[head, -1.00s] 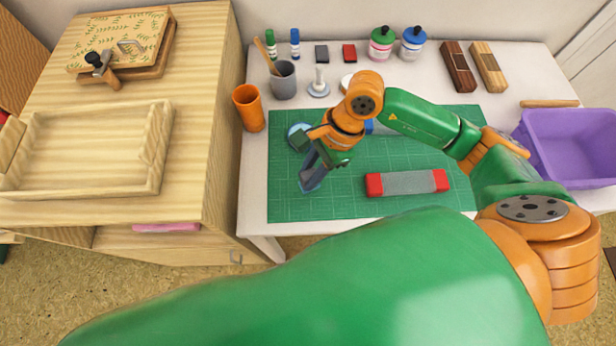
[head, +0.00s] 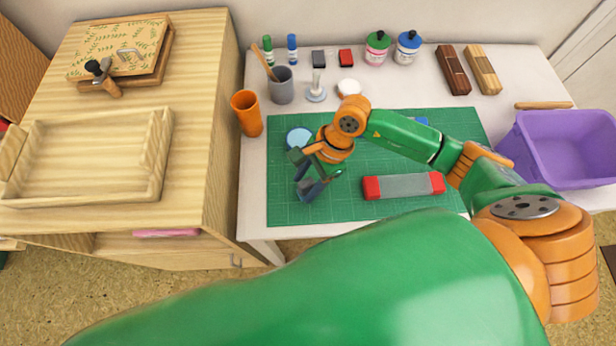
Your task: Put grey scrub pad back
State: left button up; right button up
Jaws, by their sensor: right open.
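A long block with a grey mesh middle and red ends (head: 404,186) lies flat on the green cutting mat (head: 450,128). It is the only grey pad-like thing I can make out, though I cannot tell for sure that it is the scrub pad. My right gripper (head: 322,181) is over the left part of the mat, left of the block and apart from it. Its dark jaws are open, and I see nothing between them. A light blue disc (head: 298,137) lies just behind it on the mat. My left gripper is not in view.
A purple bin (head: 570,150) stands at the right. An orange cup (head: 247,113), a grey cup (head: 281,86) and several bottles and blocks line the back. A wooden tray (head: 160,160) is on the cabinet at left. The mat's front strip is clear.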

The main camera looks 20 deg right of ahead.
jog(key=b+v, duration=0.2)
jog(key=v, duration=1)
jog(key=shift+r, duration=0.1)
